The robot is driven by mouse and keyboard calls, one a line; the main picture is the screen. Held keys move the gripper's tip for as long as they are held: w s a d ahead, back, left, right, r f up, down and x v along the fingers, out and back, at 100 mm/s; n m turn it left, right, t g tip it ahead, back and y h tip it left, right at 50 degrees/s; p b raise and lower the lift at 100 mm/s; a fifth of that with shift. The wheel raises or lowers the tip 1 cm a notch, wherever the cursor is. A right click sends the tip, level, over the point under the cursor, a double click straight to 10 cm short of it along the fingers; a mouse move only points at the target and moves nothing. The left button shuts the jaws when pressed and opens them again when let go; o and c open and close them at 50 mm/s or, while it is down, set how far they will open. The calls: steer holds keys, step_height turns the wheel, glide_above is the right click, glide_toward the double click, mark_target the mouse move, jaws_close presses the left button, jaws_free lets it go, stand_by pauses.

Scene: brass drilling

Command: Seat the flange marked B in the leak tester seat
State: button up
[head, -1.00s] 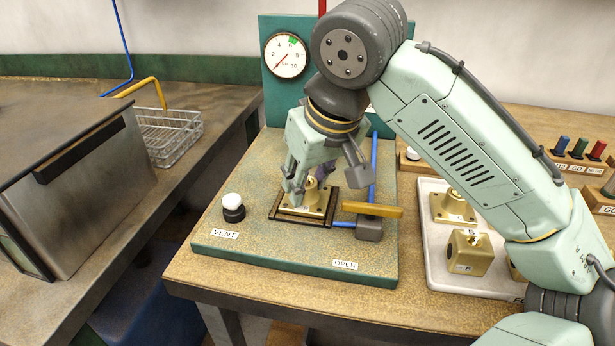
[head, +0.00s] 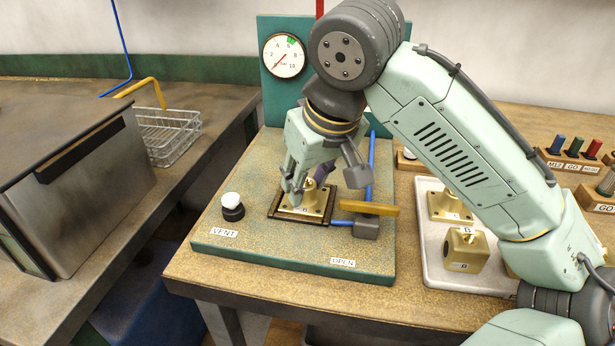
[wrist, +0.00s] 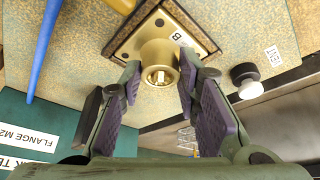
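The brass flange marked B (head: 313,212) sits in the dark square seat (head: 328,222) on the leak tester board (head: 290,258). Its plate looks flat and lined up inside the seat's frame. In the wrist view, the flange (wrist: 160,60) shows its round boss toward me and its B label on the plate. My gripper (head: 305,183) points down over the seat. The far side of the flange is partly hidden by my fingers.
A yellow lever (head: 368,208) stands right of the seat, by the OPEN label. A white-capped VENT knob (head: 232,204) stands left. A gauge (head: 284,55) is on the back panel. A pale tray (head: 435,270) with brass parts, one also marked B, lies right.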

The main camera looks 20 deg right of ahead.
steer(key=o, duration=0.5)
steer(key=shift+a+f, duration=0.1)
steer(key=shift+f, duration=0.2)
steer(key=shift+o, duration=0.4)
steer(key=o, duration=0.3)
steer(key=shift+w+a+r+p, duration=0.1)
steer(key=shift+w+r+p, duration=0.1)
steer(key=shift+r+p, duration=0.3)
steer(key=shift+w+a+r+p, duration=0.1)
steer(key=shift+w+r+p, duration=0.05)
steer(key=shift+r+p, duration=0.3)
steer(key=r+p, duration=0.4)
steer(key=r, duration=0.1)
steer(key=shift+s+d+r+p, duration=0.15)
steer(key=shift+d+p, duration=0.1)
steer(key=shift+p, duration=0.15)
steer(key=shift+s, duration=0.1)
